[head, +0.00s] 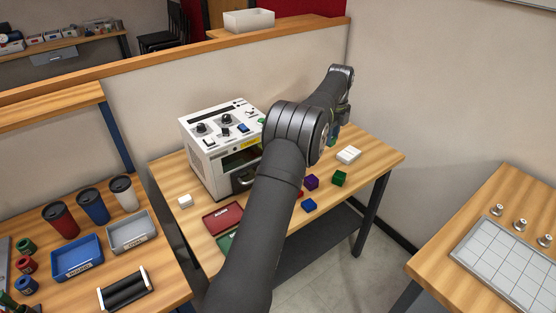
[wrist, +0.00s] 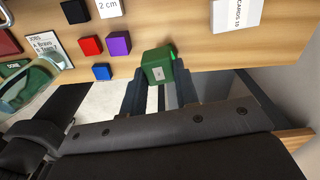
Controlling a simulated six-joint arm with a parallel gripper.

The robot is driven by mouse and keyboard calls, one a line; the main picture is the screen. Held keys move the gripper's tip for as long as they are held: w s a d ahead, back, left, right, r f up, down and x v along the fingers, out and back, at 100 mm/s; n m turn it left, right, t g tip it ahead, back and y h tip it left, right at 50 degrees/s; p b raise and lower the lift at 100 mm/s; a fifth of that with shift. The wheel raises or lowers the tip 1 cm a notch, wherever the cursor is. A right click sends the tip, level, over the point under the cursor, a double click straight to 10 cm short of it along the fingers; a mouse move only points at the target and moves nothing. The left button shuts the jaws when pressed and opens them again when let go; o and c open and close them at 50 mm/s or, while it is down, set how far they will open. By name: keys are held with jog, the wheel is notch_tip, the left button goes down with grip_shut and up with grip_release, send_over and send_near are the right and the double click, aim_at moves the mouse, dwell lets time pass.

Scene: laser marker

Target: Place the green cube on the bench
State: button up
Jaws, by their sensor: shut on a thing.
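My gripper (wrist: 158,77) is shut on a green cube (wrist: 157,64) with a small pale label, seen between the two fingers in the wrist view. In the head view, my forearm partly hides the gripper, and a green patch, seemingly the held cube, shows beside the arm (head: 332,139). The cube appears above the bench (head: 375,160), near its front edge. Another green cube (head: 340,178) stands on the bench top. A brighter green bit behind the held cube may be part of it; I cannot tell.
Purple (head: 311,181), red (wrist: 91,45) and blue (head: 309,205) cubes stand left of the green one. A white box (head: 348,155) lies to the right. The laser marker (head: 215,140) and a red tray (head: 222,218) are further left. Bare wood lies towards the right end.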

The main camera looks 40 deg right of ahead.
aim_at(333, 137)
jog(key=shift+s+d+f+m, duration=0.15)
jog(key=shift+f+m, duration=0.2)
jog(key=shift+f, duration=0.25)
jog(key=shift+s+d+f+m, duration=0.15)
jog(key=shift+f+m, duration=0.2)
jog(key=shift+f, duration=0.25)
jog(key=shift+w+f, duration=0.2)
jog(key=shift+f, duration=0.15)
jog(key=w+f, duration=0.2)
jog(key=w, duration=0.1)
jog(key=w+a+f, duration=0.1)
jog(key=w+f, duration=0.1)
jog(key=w, duration=0.2)
jog(key=w+f, duration=0.2)
jog(key=w, duration=0.2)
jog(key=shift+a+f, duration=0.4)
jog(key=shift+f, duration=1.95)
jog(key=shift+f, duration=0.1)
jog(key=o, duration=0.9)
jog(key=shift+o, duration=0.2)
notch_tip(333, 137, up, 8)
jog(key=shift+f, duration=0.15)
